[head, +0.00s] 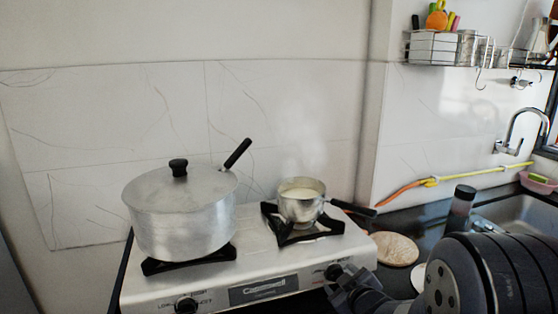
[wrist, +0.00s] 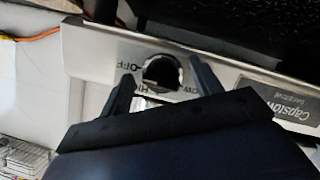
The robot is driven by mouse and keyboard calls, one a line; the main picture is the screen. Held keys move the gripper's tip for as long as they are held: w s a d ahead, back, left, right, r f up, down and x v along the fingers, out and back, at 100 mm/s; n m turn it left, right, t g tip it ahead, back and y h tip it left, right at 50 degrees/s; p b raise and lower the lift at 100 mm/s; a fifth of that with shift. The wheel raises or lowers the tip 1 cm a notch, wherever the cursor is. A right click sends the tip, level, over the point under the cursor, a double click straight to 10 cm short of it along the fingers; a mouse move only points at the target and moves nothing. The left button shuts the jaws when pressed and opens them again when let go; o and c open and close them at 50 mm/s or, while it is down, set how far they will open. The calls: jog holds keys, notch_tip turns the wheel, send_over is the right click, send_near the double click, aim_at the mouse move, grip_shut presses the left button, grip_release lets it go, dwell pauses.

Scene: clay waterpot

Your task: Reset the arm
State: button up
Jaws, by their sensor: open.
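My gripper (head: 350,288) is at the front right of the stove (head: 215,288) in the head view, close to the right burner knob (head: 334,271). In the wrist view my gripper (wrist: 160,78) is open, with one finger on each side of the black knob (wrist: 162,70). I cannot tell whether either finger touches the knob. My dark arm comes in from the lower right of the head view and hides part of the counter.
A large lidded pot (head: 180,220) stands on the left burner. A small pan (head: 300,205) with pale contents sits on the right burner, its handle pointing right. A round wooden board (head: 396,249), a dark bottle (head: 460,208) and a sink (head: 520,212) are to the right.

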jog(key=n+b, duration=0.4)
jog(key=b, duration=0.2)
jog(key=shift+f+t+h+b, duration=0.15)
jog(key=shift+t+h+b, duration=0.15)
jog(key=shift+t+h, duration=0.1)
jog(key=n+t+b, duration=0.1)
jog(key=n+b, duration=0.3)
jog(key=b, duration=0.2)
jog(key=shift+n, duration=0.3)
jog(key=n+t+b, duration=0.1)
jog(key=n+b, duration=0.3)
jog(key=n, duration=0.1)
jog(key=n+b, duration=0.1)
jog(key=n, duration=0.1)
jog(key=shift+r+n+t, duration=0.3)
jog(key=shift+t, duration=0.1)
